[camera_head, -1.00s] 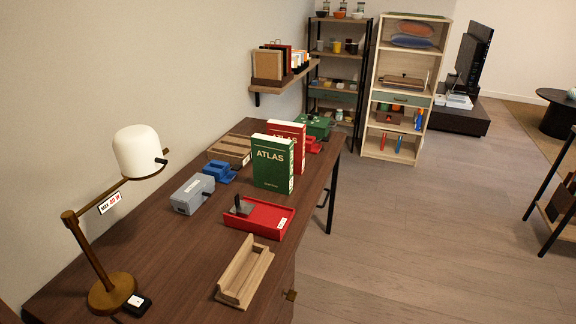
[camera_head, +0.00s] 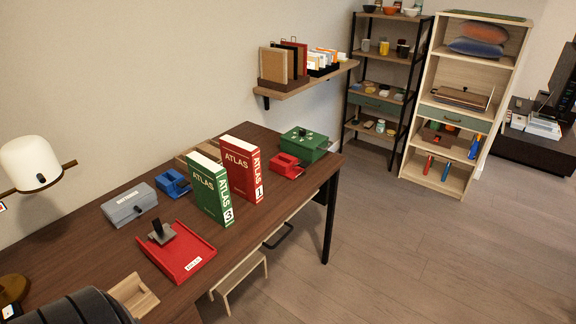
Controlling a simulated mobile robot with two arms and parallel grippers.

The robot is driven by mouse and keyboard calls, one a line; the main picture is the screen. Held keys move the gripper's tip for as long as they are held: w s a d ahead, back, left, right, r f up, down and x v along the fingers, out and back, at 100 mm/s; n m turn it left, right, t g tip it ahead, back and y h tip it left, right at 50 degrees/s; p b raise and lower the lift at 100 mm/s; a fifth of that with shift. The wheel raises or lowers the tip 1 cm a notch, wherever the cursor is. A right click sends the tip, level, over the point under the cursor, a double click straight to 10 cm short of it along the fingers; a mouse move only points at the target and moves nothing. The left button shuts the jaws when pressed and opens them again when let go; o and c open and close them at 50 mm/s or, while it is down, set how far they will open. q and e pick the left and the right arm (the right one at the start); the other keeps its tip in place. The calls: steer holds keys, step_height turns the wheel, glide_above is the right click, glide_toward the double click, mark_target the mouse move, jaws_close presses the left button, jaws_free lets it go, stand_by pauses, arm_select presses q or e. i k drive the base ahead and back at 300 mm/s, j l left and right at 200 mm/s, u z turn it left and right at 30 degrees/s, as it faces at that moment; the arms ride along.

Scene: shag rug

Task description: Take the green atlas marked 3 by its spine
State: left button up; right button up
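The green atlas (camera_head: 208,188) stands upright on the dark wooden desk (camera_head: 120,205). Its spine faces right and carries a white label with a 3. A red atlas (camera_head: 240,170) marked 1 stands upright just behind it to the right. Neither of my grippers shows in the head view. A dark rounded part at the bottom left covers some of the desk's near end.
Around the atlases are a red tray (camera_head: 190,262), a grey box (camera_head: 130,204), a blue holder (camera_head: 174,182), a red holder (camera_head: 285,165) and a green box (camera_head: 305,143). A wall shelf (camera_head: 300,84) hangs behind. Floor right of the desk is open.

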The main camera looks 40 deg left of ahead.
mark_target(210, 180)
steer(key=i+u, duration=0.25)
steer(key=i, duration=0.2)
steer(key=i+l+u, duration=0.25)
steer(key=i, duration=0.15)
steer(key=i+l+u, duration=0.25)
steer(key=i, duration=0.2)
